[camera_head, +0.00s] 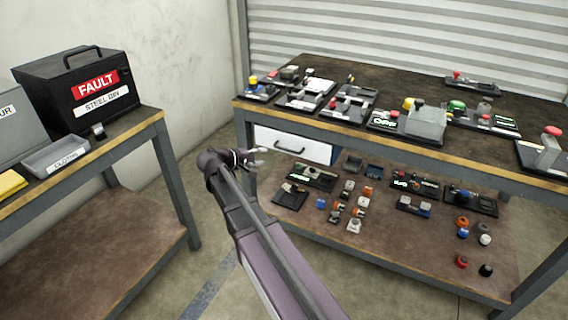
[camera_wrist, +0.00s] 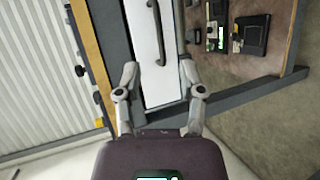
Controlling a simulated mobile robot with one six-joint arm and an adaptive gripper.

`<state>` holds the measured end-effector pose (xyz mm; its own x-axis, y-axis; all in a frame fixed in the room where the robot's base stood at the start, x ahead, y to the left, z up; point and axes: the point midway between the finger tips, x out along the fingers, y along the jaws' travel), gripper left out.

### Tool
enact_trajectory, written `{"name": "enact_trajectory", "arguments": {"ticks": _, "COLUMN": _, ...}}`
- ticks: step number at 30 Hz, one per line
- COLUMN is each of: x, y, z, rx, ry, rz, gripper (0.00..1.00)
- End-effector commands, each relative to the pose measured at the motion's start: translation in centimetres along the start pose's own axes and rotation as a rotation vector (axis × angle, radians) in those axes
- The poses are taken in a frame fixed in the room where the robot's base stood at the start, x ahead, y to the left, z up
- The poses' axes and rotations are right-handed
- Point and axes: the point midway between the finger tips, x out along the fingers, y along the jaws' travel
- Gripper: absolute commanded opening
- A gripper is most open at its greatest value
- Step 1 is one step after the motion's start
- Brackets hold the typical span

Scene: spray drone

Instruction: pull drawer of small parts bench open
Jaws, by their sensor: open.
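The small parts bench (camera_head: 340,135) has a dark top with a light wooden edge. Its drawer (camera_head: 268,135) has a white front below the top at the left end and looks shut. A dark bar handle (camera_head: 291,147) is on the drawer front. My gripper (camera_head: 258,156) is in front of the drawer, left of and a little below the handle in the head view. In the wrist view, my gripper (camera_wrist: 158,66) is open and empty. The white drawer front (camera_wrist: 142,40) and dark handle (camera_wrist: 160,32) show ahead, with the handle between the finger lines, apart from them.
Several small devices and trays stand on the bench top. A lower shelf (camera_head: 390,255) holds more small parts. At the left, another table (camera_head: 130,132) carries a black FAULT bin (camera_head: 75,92) and a grey tray (camera_head: 57,155). Open floor lies between the tables.

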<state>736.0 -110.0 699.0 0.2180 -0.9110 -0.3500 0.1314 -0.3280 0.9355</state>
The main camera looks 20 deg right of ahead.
Motion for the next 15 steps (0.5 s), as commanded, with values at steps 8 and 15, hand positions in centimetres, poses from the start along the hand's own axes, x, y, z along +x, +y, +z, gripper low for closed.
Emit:
{"name": "enact_trajectory", "arguments": {"ticks": 8, "x": 1.0, "y": -2.2, "z": -2.4, "rx": -0.03, "ry": 0.011, "rz": 0.128, "gripper": 0.51}}
{"name": "enact_trajectory", "arguments": {"ticks": 15, "x": 1.0, "y": -2.2, "z": -2.9, "rx": -0.039, "ry": 0.013, "rz": 0.168, "gripper": 0.51}}
